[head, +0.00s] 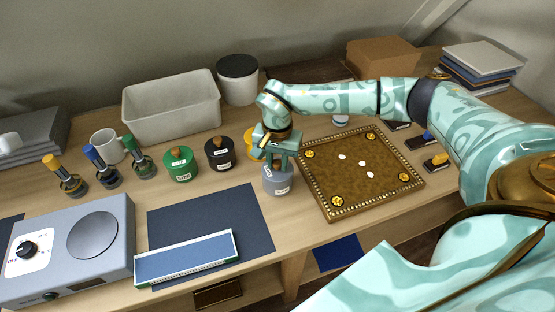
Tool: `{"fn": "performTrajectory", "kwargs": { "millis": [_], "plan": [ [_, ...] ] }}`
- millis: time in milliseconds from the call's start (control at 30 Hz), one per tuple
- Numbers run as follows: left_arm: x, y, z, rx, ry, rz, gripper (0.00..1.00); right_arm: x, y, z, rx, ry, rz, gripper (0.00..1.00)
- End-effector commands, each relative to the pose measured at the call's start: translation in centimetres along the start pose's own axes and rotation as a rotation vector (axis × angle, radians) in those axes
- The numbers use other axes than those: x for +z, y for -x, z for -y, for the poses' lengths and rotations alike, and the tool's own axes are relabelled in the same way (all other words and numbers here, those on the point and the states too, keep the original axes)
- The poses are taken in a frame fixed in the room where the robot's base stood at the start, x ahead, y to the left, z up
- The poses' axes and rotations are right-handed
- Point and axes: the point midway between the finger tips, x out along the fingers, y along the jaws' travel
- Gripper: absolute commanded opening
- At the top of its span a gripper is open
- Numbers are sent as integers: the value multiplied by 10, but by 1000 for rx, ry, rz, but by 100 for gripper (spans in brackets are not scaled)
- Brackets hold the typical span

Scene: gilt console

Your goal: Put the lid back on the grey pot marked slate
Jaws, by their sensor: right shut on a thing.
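The grey pot (278,186) stands upright on the wooden table, left of the brown tray, with a white label on its front. My right gripper (281,161) is directly over it, fingers pointing down, shut on what looks like the grey pot's lid. The fingers hide most of the lid, and I cannot tell whether it rests on the rim or is just above it. My left gripper is not in view.
A green pot (180,167) and a black pot (219,156) stand lidded to the left; a yellow pot (249,140) is partly behind my gripper. A studded brown tray (350,190) is close on the right. A dark mat (215,212) lies in front.

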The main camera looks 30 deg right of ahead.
Motion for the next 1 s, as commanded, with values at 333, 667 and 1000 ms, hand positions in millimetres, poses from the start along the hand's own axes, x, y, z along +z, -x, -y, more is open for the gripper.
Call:
{"fn": "performTrajectory", "kwargs": {
  "millis": [333, 667, 1000],
  "plan": [
    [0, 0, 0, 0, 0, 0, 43, 0, 0, 0, 0, 0, 0, 49],
    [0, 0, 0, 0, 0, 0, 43, 0, 0, 0, 0, 0, 0, 70],
    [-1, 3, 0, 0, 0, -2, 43, 0, 4, 0, 0, 0, 0, 70]
  ]
}}
